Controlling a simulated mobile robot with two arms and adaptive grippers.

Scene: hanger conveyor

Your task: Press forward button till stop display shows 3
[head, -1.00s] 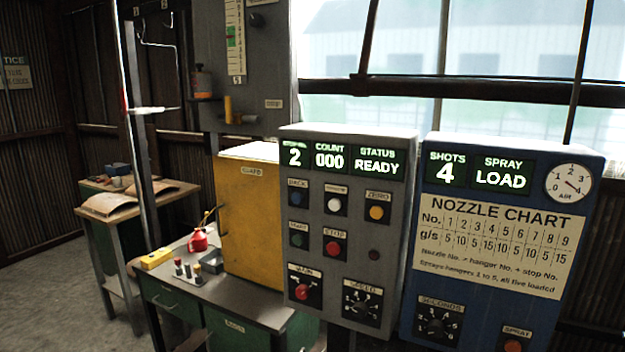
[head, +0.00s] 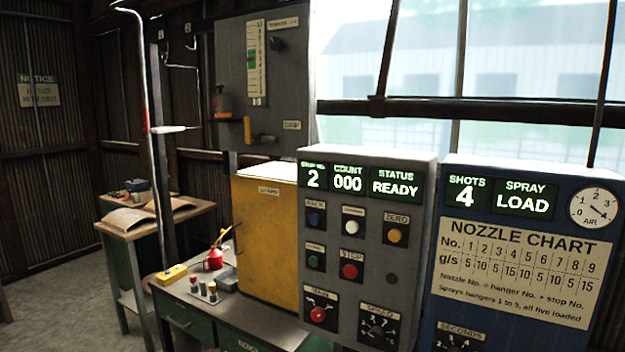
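The grey control panel (head: 406,180) stands in the middle of the head view, facing me. Its stop display (head: 314,177) shows 2, the count display (head: 347,180) shows 000 and the status display (head: 396,184) shows READY. The white button (head: 353,227) is in the top row between the blue back button (head: 314,219) and the yellow zero button (head: 395,236); its label is too small to read, so I cannot confirm it is the forward button. A red stop button (head: 350,271) is below it. Neither gripper is in view.
A blue panel (head: 437,315) with SHOTS 4, SPRAY LOAD and a nozzle chart (head: 515,270) stands at the right. A yellow cabinet (head: 265,240) and a bench (head: 250,318) with a red oil can (head: 213,259) are at the left. A metal pole (head: 150,120) stands further left.

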